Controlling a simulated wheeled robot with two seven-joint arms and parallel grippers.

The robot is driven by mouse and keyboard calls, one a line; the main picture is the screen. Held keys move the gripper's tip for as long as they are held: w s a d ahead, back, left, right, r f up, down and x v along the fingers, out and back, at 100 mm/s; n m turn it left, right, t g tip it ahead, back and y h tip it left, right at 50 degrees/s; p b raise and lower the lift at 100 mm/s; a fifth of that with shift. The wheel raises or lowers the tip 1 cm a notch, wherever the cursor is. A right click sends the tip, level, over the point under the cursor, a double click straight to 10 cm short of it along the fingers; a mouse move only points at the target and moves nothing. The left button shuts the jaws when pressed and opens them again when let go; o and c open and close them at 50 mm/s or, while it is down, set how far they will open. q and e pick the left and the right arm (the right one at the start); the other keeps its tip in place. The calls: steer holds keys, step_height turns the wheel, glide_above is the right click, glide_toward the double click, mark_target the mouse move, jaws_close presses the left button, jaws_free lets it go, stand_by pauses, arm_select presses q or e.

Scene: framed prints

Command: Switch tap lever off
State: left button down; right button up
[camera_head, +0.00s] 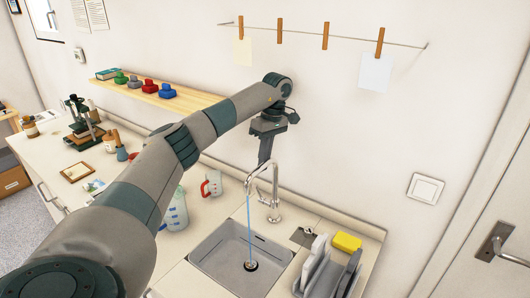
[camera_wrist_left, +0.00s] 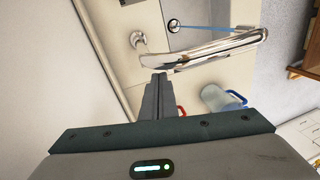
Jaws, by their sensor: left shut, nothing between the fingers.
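The chrome tap (camera_head: 275,190) stands upright at the back edge of the sink (camera_head: 212,262). A thin blue stream of water (camera_head: 249,220) runs from its spout to the drain. The lever is small and cannot be made out clearly near the tap's base. My left gripper (camera_head: 265,160) points down just behind and above the tap's curved top, shut and empty. In the left wrist view the shut fingers (camera_wrist_left: 158,82) end close to the tap spout (camera_wrist_left: 215,50); whether they touch cannot be told. My right gripper is not in view.
A blue measuring jug (camera_head: 175,212) and a red-handled jug (camera_head: 211,186) stand left of the sink. A dish rack (camera_head: 325,272) with grey plates and a yellow sponge (camera_head: 347,242) are at the right. The wall rises close behind the tap.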

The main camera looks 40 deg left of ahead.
mark_target(259, 194)
arm_select(q)
steer(key=shift+p+x, duration=0.95)
steer(key=shift+x, duration=1.6)
